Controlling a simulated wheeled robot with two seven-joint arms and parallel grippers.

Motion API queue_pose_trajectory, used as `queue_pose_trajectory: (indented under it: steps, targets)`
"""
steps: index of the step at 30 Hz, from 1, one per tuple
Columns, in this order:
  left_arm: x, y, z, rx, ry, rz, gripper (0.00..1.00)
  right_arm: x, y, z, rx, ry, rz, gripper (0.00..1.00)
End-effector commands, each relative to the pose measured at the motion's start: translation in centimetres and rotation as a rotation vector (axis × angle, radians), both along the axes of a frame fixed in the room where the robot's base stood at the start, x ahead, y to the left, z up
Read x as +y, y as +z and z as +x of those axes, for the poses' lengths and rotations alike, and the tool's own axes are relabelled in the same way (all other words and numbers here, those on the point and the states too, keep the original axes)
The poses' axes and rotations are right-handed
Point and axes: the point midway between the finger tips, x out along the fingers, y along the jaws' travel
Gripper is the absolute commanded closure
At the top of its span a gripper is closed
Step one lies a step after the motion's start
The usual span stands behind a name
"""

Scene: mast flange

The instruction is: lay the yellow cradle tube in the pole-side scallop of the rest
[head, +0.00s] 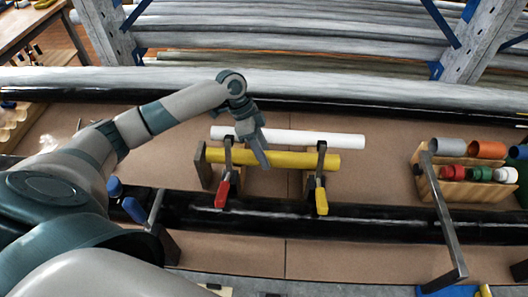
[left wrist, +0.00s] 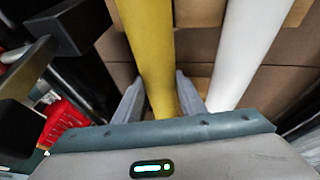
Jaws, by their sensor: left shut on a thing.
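The yellow tube (head: 305,161) runs left to right in the middle of the head view, on the near side of the white tube (head: 310,138) and roughly parallel to it. My left gripper (head: 263,157) is over the yellow tube. In the left wrist view the yellow tube (left wrist: 150,45) passes between its two fingers (left wrist: 160,98), which are shut on it, and the white tube (left wrist: 252,45) lies to the right, outside them. Wooden rest pieces (head: 200,165) show near the tubes' ends. The scallops are hidden, so I cannot tell whether the yellow tube is seated. My right gripper is out of view.
Clamps with a red handle (head: 222,194) and a yellow handle (head: 321,201) stand close at the near side of the tubes. A black pole (head: 380,225) crosses in front. A wooden rack (head: 465,190) with coloured cylinders stands at right. Cardboard (head: 385,165) between is clear.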

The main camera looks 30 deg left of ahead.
Motion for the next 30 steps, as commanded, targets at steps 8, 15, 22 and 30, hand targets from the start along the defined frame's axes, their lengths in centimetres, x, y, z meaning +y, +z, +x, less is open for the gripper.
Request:
queue_pose_trajectory:
  steps: [8, 15, 22, 30]
  targets:
    - [0.0, -0.33, 0.03, -0.001, 0.001, 0.0, 0.96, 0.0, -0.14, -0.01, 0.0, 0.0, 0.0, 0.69]
    - [0.01, -0.32, 0.03, -0.001, 0.001, 0.0, 0.54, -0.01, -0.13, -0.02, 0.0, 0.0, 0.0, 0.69]
    - [0.02, -0.35, 0.01, 0.0, 0.0, 0.0, 0.41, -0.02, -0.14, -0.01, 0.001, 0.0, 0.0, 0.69]
    - [0.27, -0.08, 0.02, 0.0, 0.001, 0.001, 0.41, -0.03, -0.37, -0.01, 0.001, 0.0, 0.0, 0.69]
